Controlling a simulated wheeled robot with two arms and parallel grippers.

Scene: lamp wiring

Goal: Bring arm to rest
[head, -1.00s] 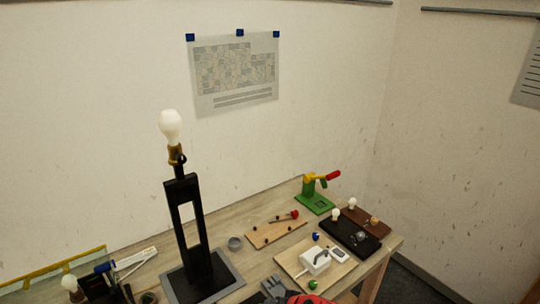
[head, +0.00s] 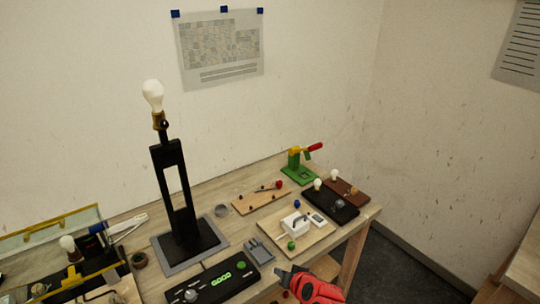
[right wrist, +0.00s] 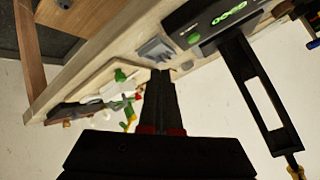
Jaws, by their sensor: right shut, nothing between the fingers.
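My right gripper (head: 283,274) is at the bottom of the head view, with its red body to the right of the fingertips. It is near the front edge of the workbench, in front of a small grey holder (head: 259,250). In the right wrist view the dark fingers (right wrist: 160,78) are together and hold nothing. A black lamp (head: 185,215) with a white bulb (head: 153,95) stands upright on a grey mat (head: 160,254). The lamp also shows in the right wrist view (right wrist: 240,78). My left gripper is not in view.
A black box with green lit digits (head: 221,276) sits at the front edge. To the right are a board with a white device (head: 294,222), a black bulb board (head: 330,207) and a green stand (head: 299,175). A yellow-edged frame (head: 60,228) is at the left.

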